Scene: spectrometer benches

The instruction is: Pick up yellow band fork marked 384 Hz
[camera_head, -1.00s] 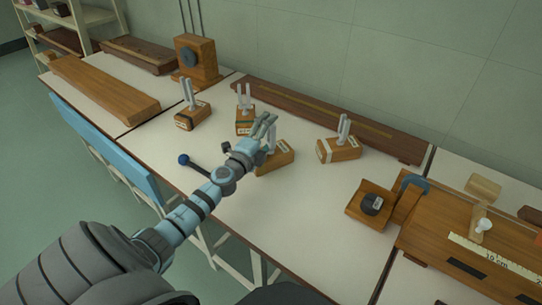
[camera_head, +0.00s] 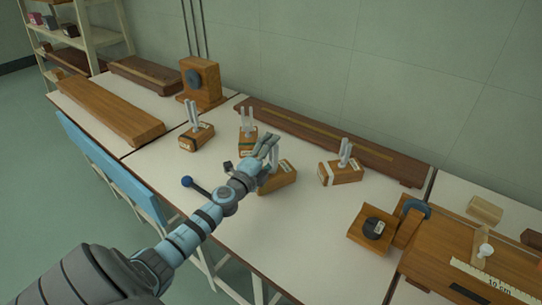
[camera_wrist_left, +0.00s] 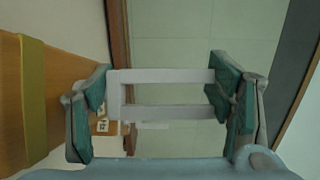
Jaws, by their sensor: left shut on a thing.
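My left gripper (camera_head: 268,150) is shut on the metal tuning fork (camera_head: 275,156) of the nearest wooden box (camera_head: 279,179). In the left wrist view the pale fork (camera_wrist_left: 160,112) spans the space between the two green-padded fingers (camera_wrist_left: 160,98). The wooden box beside it there carries a yellow band (camera_wrist_left: 33,100). The gripper hides part of the box in the head view, and its 384 Hz marking cannot be read. The box appears to rest on the table. My right gripper is not in view.
Other fork boxes stand close by: one to the right (camera_head: 345,172), one behind (camera_head: 248,142) and one at left (camera_head: 196,138). A blue-balled mallet (camera_head: 187,182) lies left of my gripper. A long dark board (camera_head: 330,142) runs along the wall. The table front is clear.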

